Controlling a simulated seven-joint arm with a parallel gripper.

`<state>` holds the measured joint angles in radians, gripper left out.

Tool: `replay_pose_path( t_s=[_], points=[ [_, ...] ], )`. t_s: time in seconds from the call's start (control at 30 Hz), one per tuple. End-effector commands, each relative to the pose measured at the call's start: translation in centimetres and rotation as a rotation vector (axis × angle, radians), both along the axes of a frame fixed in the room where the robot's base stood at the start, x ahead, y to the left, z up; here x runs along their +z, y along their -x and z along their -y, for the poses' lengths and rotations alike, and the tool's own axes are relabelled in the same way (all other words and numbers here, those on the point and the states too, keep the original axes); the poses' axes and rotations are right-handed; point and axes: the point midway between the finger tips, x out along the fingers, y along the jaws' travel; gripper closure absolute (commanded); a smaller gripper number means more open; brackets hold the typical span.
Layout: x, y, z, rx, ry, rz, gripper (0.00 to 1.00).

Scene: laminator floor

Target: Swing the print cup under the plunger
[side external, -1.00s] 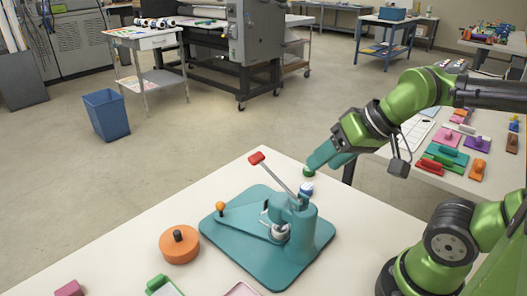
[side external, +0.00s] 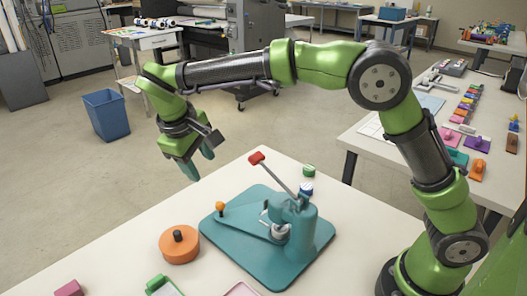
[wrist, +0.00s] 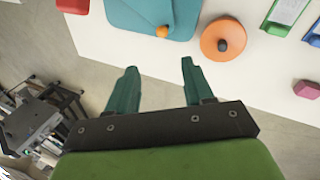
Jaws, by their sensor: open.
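The teal press (side external: 300,255) stands on the white table, its base also showing at the top of the wrist view (wrist: 180,22). A teal swing arm (side external: 245,222) runs across the base to an upright orange knob (side external: 220,206) at its left end; the knob also shows in the wrist view (wrist: 162,31). A metallic part (side external: 280,231) sits at the press column; I cannot tell whether it is the print cup or the plunger. A lever with a red handle (side external: 256,158) slants up leftward. My gripper (side external: 201,166) is open and empty, above and left of the press, apart from the knob.
A round orange piece with a black knob (side external: 179,247) lies left of the press. A green-framed item (side external: 162,286) and a pink block (side external: 70,289) lie at the front. The raised lever is an obstacle.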

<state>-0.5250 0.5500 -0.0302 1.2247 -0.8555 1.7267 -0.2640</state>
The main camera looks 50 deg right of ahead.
Motion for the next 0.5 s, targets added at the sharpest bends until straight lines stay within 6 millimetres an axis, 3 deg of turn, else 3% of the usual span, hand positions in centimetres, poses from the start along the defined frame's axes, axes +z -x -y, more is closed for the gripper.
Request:
replay_pose_path(
  t_s=[0.27, 0.5],
  points=[
    [-2.2, -0.6, -0.1, 0.006, 0.027, -0.01, 0.48],
    [-6.7, -1.0, 1.6, 0.006, 0.025, -0.01, 0.48]
  ],
)
